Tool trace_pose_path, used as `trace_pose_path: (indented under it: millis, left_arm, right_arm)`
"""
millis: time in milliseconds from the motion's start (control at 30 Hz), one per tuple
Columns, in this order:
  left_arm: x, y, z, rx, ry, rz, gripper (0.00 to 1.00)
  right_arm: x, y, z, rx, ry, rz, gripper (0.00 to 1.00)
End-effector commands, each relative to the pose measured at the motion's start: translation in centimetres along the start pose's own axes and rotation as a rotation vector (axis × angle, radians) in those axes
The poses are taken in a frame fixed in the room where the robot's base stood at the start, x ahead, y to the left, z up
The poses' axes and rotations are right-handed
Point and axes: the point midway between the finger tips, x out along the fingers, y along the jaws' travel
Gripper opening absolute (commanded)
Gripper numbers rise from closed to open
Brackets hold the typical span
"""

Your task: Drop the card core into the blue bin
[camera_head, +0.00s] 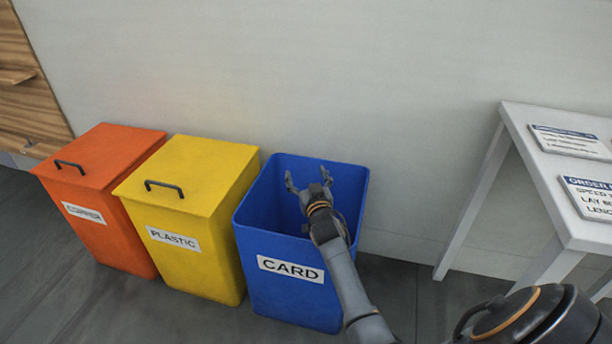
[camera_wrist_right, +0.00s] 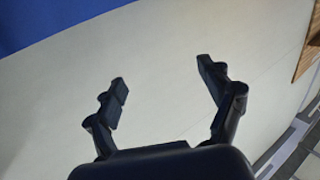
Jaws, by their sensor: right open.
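The blue bin (camera_head: 292,290) stands open with no lid and bears a "CARD" label. My right gripper (camera_head: 308,178) is over the bin's opening in the head view, with its fingers spread and nothing between them. In the right wrist view the open fingers (camera_wrist_right: 162,82) are also empty, and a blue surface (camera_wrist_right: 60,18) fills the upper left corner. The card core does not show in either view. The bin's floor is hidden by its front wall and my arm. My left gripper is not in view.
A lidded yellow bin (camera_head: 190,260) labelled "PLASTIC" stands left of the blue bin, with a lidded orange bin (camera_head: 110,240) beyond it. A white table (camera_head: 545,165) with signs (camera_head: 570,142) stands at the right. Floor shows between the table and blue bin.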

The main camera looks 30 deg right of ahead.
Motion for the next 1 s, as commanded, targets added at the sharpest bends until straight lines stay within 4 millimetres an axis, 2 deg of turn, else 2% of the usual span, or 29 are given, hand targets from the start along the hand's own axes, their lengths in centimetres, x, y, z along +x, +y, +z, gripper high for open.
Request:
trace_pose_path:
  millis: [167, 267, 700, 833, 1000]
  left_arm:
    - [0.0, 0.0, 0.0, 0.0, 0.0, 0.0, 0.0]
    - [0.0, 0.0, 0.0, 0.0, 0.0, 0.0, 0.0]
    - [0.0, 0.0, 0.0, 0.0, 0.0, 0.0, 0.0]
    - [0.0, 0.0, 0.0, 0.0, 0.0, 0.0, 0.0]
    - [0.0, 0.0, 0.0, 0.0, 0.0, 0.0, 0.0]
  right_arm:
    - [0.0, 0.0, -0.1, 0.0, 0.0, 0.0, 0.81]
    - [0.0, 0.1, -0.9, -0.002, 0.002, 0.001, 0.81]
    - [0.0, 0.0, -8.7, 0.0, 0.004, 0.0, 0.81]
    - [0.0, 0.0, -9.7, -0.001, 0.001, 0.0, 0.81]
    - [0.0, 0.0, -10.0, -0.001, -0.001, 0.0, 0.81]
